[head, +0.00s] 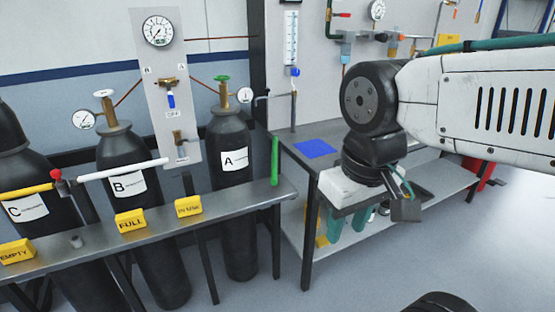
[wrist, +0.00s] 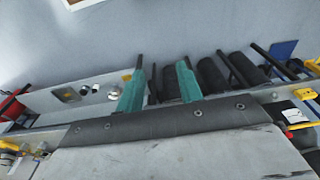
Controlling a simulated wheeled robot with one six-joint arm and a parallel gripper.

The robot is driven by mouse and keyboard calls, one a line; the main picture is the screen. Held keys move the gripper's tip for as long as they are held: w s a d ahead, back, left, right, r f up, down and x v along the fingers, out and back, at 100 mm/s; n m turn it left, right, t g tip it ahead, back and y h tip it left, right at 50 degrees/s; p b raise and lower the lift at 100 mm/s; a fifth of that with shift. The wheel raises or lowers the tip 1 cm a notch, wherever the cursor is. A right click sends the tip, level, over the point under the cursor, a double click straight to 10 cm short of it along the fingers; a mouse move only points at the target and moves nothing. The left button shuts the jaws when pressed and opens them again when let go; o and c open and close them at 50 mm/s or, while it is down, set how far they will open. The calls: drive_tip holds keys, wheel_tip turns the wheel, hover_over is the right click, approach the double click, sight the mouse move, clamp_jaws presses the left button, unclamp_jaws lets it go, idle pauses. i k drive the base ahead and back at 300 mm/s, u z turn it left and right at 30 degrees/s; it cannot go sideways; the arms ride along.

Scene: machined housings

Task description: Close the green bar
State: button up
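The green bar (head: 274,160) stands upright at the right end of the grey rail (head: 240,200), to the right of gas cylinder A (head: 232,150). The white bar (head: 122,169) lies roughly level across cylinder B, and the yellow bar (head: 25,192) lies across cylinder C. My gripper (head: 345,230) is to the right of the green bar and lower in the head view, in front of the workbench. Its two teal fingers are apart with nothing between them, as the wrist view (wrist: 161,68) also shows. I cannot make out the green bar in the wrist view.
A workbench (head: 385,175) with a blue pad (head: 315,148) stands behind my gripper. Yellow blocks (head: 130,220) sit along the rail. The floor in front of the bench is clear.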

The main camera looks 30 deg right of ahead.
sight(275, 157)
drive_tip(key=z, duration=0.35)
drive_tip(key=k, duration=0.45)
drive_tip(key=z, duration=1.1)
drive_tip(key=i, duration=0.8)
drive_tip(key=u, duration=1)
drive_tip(key=i, duration=0.4)
drive_tip(key=u, duration=0.45)
